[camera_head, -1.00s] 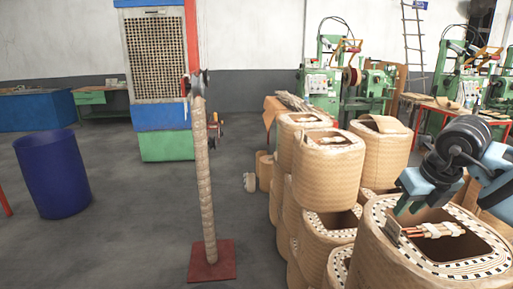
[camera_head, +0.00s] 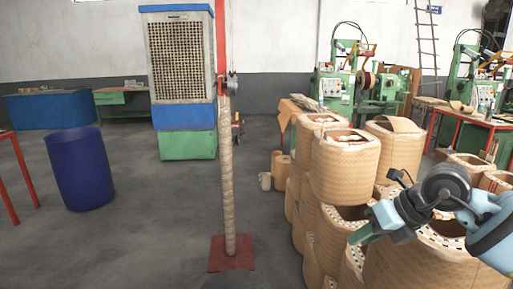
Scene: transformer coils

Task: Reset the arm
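My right arm comes in from the right edge, and its gripper (camera_head: 362,236) hangs in front of the stacked tan coils. The gripper points left and slightly down, and its near side hides part of the coil tops. I see no object in it, but the gap between its fingers does not show. The nearest large coil (camera_head: 420,270) stands below the arm, with its top partly covered by the gripper and wrist. My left gripper is out of view.
More woven coils (camera_head: 345,165) are stacked behind and left of the gripper. A wrapped post on a red base plate (camera_head: 231,254) stands at the centre. A blue drum (camera_head: 80,170) stands at the left. The grey floor between drum and post is free.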

